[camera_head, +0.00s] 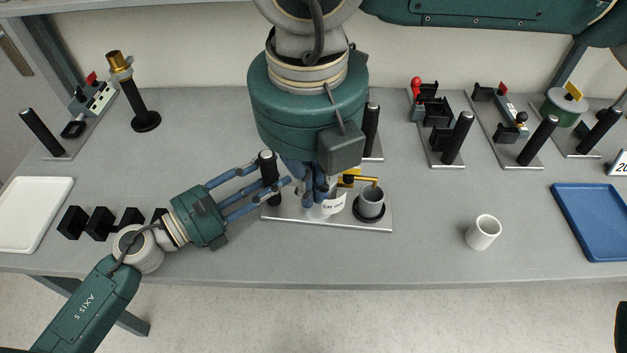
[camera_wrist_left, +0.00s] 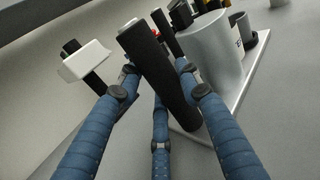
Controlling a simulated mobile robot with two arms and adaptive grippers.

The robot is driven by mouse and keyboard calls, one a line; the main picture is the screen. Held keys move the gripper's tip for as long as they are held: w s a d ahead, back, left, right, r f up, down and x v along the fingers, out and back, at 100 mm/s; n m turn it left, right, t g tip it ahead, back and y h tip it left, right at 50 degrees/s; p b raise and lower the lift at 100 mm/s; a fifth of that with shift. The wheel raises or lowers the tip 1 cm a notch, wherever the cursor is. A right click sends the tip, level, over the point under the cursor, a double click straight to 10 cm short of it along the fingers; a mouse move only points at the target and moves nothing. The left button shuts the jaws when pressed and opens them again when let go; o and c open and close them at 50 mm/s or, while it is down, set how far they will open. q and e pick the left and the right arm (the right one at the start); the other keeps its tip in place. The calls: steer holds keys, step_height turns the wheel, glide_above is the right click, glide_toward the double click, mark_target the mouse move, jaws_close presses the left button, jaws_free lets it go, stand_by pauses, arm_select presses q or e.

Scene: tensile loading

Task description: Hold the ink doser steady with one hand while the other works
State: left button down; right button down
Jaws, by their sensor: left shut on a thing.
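The ink doser (camera_head: 325,209) is a white labelled body on a grey metal plate (camera_head: 345,222), with a yellow spout over a grey cup (camera_head: 371,197). A black post (camera_head: 268,171) stands at the plate's left end. My left gripper (camera_head: 279,180) comes in from the left with its blue fingers shut around this post, which also shows in the left wrist view (camera_wrist_left: 157,78). There the doser's body (camera_wrist_left: 209,52) stands behind the post. My right gripper (camera_head: 318,196) points down from above at the doser, its fingers close together. Its wrist hides the doser's top and what the fingers touch.
A white cup (camera_head: 484,232) stands right of the plate, and a blue tray (camera_head: 590,222) lies at the far right. A white tray (camera_head: 35,214) and several black blocks (camera_head: 98,223) are at the left. Other stations with black posts line the back. The front right is mostly clear.

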step_height(320, 180, up, 7)
steer(key=shift+s+r, duration=0.2)
steer(key=shift+s, duration=0.25)
stand_by(0.6)
steer(key=w+r+g, duration=0.4)
steer(key=w, duration=0.5)
steer(key=shift+w+a+r, duration=0.15)
steer(key=shift+a+r, duration=0.05)
steer(key=x, duration=1.4)
steer(key=shift+a, duration=0.2)
steer(key=shift+f, duration=0.1)
